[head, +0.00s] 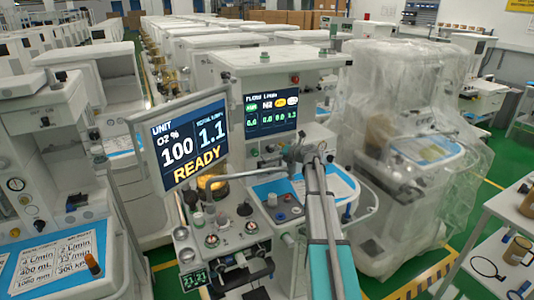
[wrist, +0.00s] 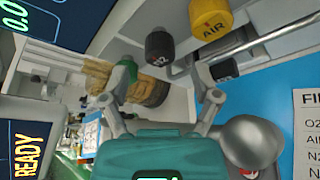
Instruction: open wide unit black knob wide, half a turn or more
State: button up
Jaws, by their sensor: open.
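The black knob (wrist: 160,48) shows in the wrist view, above and ahead of my gripper (wrist: 160,98). The knobs there are mostly too small or hidden to tell apart.
A green knob (wrist: 123,73) is close to the left finger. A metal rail (wrist: 262,37) and a rounded grey part (wrist: 247,145) lie to the right. In the head view, a READY screen (head: 185,140) stands left, and a plastic-wrapped unit (head: 400,130) stands right.

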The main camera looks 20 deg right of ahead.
aim_at(270, 149)
jog(key=shift+b+x, duration=0.5)
jog(key=shift+x, duration=1.95)
jog(key=shift+c, duration=0.2)
